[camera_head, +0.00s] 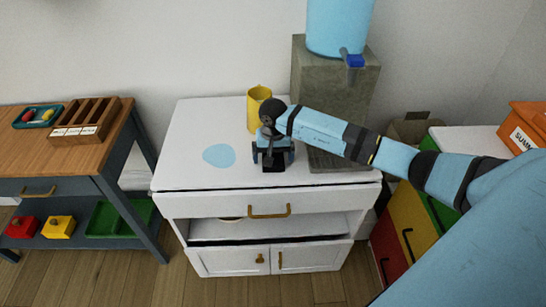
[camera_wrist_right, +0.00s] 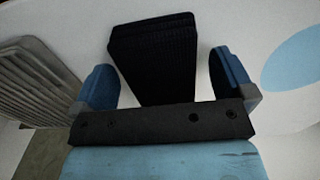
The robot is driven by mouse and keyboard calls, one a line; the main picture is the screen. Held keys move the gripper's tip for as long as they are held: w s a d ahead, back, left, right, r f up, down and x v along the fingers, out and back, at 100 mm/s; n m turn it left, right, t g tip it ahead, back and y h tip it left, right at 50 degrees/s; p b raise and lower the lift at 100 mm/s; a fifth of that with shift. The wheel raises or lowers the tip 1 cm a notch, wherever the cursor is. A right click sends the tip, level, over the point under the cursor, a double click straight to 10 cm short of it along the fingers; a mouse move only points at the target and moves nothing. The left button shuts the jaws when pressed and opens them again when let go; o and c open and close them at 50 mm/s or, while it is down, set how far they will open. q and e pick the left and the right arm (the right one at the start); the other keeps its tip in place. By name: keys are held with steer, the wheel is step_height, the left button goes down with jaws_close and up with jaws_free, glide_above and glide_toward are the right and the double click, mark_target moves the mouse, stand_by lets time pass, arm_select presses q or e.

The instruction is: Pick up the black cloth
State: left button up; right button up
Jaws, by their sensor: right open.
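The black cloth (camera_wrist_right: 152,58) lies folded on top of the white cabinet (camera_head: 184,168). In the right wrist view it fills the space between the two blue fingers, with a gap on each side. In the head view only a small dark part of the cloth (camera_head: 273,166) shows below my gripper. My right gripper (camera_head: 273,158) is open and points down over the cloth; it also shows in the right wrist view (camera_wrist_right: 165,82). I cannot tell whether the fingers reach down beside the cloth. My left gripper is out of view.
A yellow mug (camera_head: 258,103) stands behind my right gripper. A stone block (camera_head: 338,85) with a blue water container (camera_head: 338,22) stands to the right. A flat light-blue patch (camera_head: 219,156) lies on the cabinet top to the left. A wooden-topped workbench (camera_head: 68,150) stands farther left.

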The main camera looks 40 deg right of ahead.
mark_target(273, 155)
steer(key=shift+c, duration=0.2)
steer(key=c, duration=0.9)
steer(key=shift+c, duration=0.2)
step_height(273, 155, up, 20)
steer(key=shift+o, duration=0.8)
steer(key=shift+c, duration=0.3)
